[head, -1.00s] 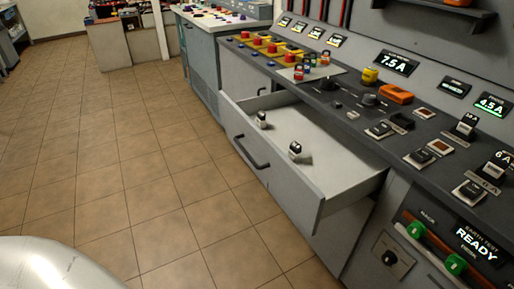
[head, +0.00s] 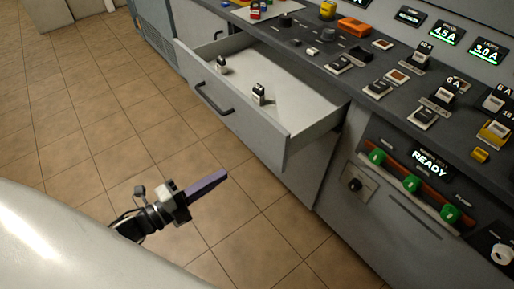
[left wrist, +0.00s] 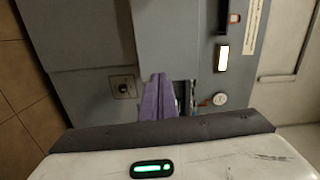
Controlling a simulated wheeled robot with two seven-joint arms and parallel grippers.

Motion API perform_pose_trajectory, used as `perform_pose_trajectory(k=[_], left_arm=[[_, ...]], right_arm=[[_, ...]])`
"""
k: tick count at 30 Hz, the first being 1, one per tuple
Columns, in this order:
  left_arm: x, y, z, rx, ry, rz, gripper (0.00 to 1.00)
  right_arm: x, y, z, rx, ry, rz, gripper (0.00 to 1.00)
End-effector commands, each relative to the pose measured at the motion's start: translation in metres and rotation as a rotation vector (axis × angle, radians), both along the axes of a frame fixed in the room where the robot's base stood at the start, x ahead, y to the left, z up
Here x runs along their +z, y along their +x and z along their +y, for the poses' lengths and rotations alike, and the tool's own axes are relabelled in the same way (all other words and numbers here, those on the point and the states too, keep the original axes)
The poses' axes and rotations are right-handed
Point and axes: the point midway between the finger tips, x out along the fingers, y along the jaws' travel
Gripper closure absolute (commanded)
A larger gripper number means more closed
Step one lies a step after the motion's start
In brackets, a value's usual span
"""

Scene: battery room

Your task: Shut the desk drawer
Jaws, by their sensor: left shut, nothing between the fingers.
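The desk drawer (head: 238,118) stands pulled out from the grey desk in the head view, with its dark bar handle (head: 213,98) on the front panel. Two small dark-and-white items (head: 259,94) lie inside it. My left gripper (head: 222,178) is below and in front of the drawer, over the floor, apart from it. Its purple fingers are shut and empty. In the left wrist view the shut fingers (left wrist: 157,97) point towards a grey cabinet face with a dark knob (left wrist: 123,88). My right gripper is not in view.
The desk top (head: 318,62) carries switches, buttons and an orange block (head: 354,26). Right of the drawer is a panel with green knobs (head: 411,184) and a READY display. The tiled floor (head: 120,120) left of the drawer is clear.

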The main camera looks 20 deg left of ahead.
Motion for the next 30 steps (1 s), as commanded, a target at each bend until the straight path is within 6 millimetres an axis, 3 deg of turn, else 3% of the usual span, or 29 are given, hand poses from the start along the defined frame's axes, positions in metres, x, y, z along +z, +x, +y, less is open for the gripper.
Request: perform_pose_trajectory(k=[8, 21, 30], left_arm=[[0.008, 0.021, -0.008, -0.027, 0.047, -0.057, 1.00], [0.008, 0.101, -0.049, -0.025, 0.044, -0.052, 1.00], [0.007, 0.124, -0.062, -0.025, 0.044, -0.050, 1.00]], right_arm=[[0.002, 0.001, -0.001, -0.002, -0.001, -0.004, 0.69], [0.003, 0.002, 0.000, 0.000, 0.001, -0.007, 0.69], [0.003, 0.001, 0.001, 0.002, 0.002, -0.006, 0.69]])
